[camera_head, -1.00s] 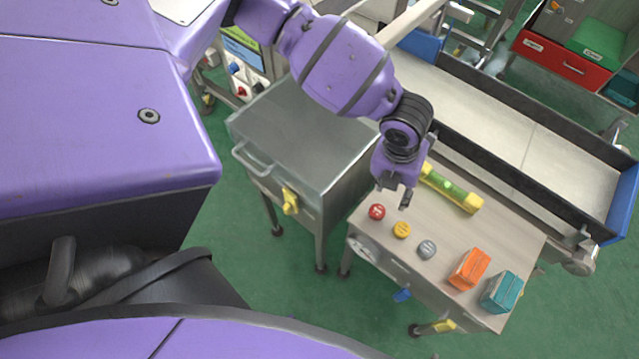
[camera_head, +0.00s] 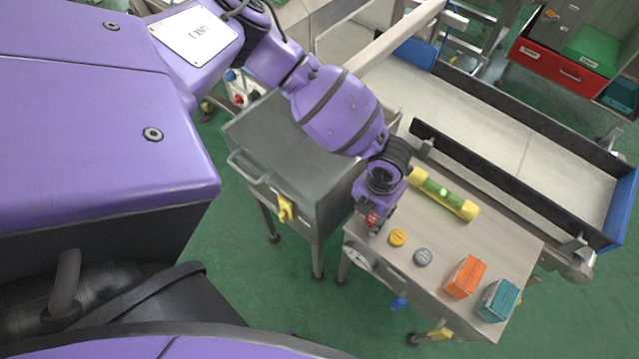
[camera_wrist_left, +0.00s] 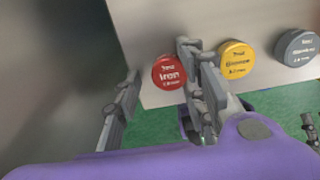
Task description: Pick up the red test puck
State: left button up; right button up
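The red test puck (camera_head: 371,219), a round disc with white "Iron" lettering, is at the near left corner of the small table. It is partly hidden by my left gripper (camera_head: 373,226) in the head view. In the left wrist view the red puck (camera_wrist_left: 169,73) shows beyond and between the two fingers of my left gripper (camera_wrist_left: 158,72), closer to the right finger. The fingers are spread apart and hold nothing. I cannot tell whether a finger touches the puck.
A yellow puck (camera_head: 397,237) and a grey puck (camera_head: 423,257) lie right of the red one. An orange box (camera_head: 465,277), a teal box (camera_head: 497,299) and a yellow-green cylinder (camera_head: 444,194) share the table. A metal cabinet (camera_head: 290,140) stands at left.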

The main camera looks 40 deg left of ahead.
pick_arm(q)
jog(key=shift+s+f, duration=0.1)
jog(key=c, duration=0.8)
